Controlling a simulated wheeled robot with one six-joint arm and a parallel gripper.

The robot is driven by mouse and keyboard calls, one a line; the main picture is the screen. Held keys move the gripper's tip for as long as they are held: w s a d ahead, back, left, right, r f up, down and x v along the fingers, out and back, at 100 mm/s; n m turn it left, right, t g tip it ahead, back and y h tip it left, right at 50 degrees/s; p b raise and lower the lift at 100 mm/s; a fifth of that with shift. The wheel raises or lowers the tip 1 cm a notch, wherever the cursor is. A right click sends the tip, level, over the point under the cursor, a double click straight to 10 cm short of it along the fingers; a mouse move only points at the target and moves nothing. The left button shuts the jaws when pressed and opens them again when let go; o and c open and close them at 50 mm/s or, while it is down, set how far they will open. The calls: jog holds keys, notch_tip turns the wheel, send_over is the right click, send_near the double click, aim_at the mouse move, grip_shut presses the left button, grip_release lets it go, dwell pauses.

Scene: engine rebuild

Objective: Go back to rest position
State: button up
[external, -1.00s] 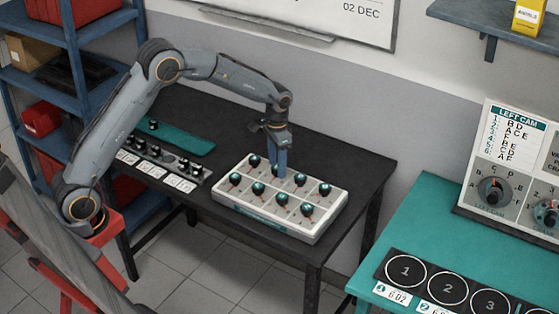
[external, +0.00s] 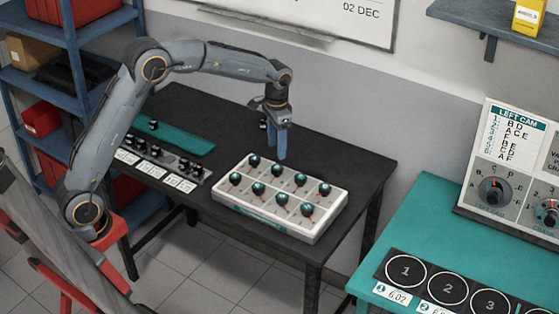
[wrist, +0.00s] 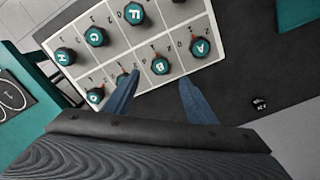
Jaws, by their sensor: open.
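My gripper (external: 279,150) is above the back edge of the white knob box, with its blue fingers pointing down. In the wrist view my gripper (wrist: 160,95) has its two fingers spread apart with nothing between them. The white box (external: 222,200) sits on the black table and carries several teal-capped knobs in two rows. In the wrist view the lettered knobs, such as A (wrist: 200,47) and B (wrist: 160,66), sit in their cells ahead of the fingers. The fingers look clear of the knobs.
A dark strip with several knobs and white labels (external: 180,183) and a teal mat (external: 185,138) lie left on the black table (external: 345,160). A teal bench (external: 400,235) with numbered circles stands at right. A blue shelf (external: 75,60) stands behind my arm.

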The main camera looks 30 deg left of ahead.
dwell(0.4)
jog(key=s+a+f+n, duration=0.3)
jog(key=s+a, duration=0.6)
jog(key=a, duration=0.6)
jog(key=s+a+f+n, duration=0.2)
jog(key=s+a, duration=0.3)
jog(key=s, duration=0.3)
jog(key=s+a+f+n+t, duration=0.1)
jog(key=s+a+f, duration=0.2)
jog(key=s, duration=0.6)
jog(key=shift+s+a+f+n, duration=0.2)
jog(key=shift+a+n, duration=0.2)
jog(key=shift+a, duration=0.85)
jog(key=shift+r, duration=0.1)
